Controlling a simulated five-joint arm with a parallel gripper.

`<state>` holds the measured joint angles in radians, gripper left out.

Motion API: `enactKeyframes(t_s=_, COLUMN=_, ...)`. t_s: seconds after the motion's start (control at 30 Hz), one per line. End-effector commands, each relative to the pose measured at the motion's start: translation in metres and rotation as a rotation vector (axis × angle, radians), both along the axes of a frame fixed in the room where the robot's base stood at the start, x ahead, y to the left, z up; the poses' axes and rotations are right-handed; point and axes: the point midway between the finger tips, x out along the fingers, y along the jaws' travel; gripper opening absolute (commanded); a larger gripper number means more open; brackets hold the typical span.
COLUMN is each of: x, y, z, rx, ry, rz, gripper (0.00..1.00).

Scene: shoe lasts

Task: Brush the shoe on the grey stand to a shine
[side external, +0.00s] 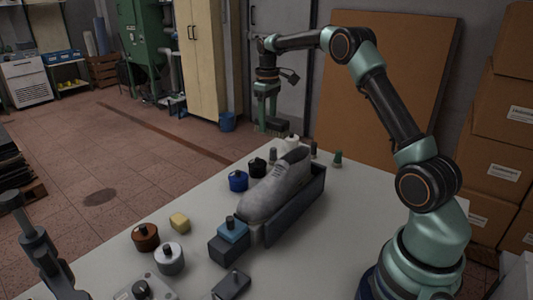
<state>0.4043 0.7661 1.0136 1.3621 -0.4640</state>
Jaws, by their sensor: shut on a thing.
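A grey shoe (273,193) lies in the long dark grey stand (299,211) in the middle of the white table, its toe toward the near left and its heel toward the far right. My gripper (268,117) is shut on a dark brush (273,127), held in the air beyond the heel end of the shoe. The brush is apart from the shoe. Its bristles are too small to make out.
A blue pot (238,181) and a black pot (257,168) stand left of the shoe. The table's right side is clear.

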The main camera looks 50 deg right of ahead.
Motion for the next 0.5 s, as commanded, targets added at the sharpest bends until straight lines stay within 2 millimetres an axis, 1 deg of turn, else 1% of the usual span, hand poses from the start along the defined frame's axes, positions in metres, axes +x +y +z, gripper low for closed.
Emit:
enactKeyframes(t_s=0.27, x=-0.002, y=0.001, z=0.001, rx=0.000, ry=0.000, rz=0.000, gripper=0.00)
enactKeyframes(t_s=0.37, x=-0.009, y=0.003, z=0.006, rx=-0.001, ry=-0.002, rz=0.000, gripper=0.00)
enactKeyframes(t_s=0.5, x=-0.030, y=0.010, z=0.015, rx=-0.001, ry=-0.002, rz=0.000, gripper=0.00)
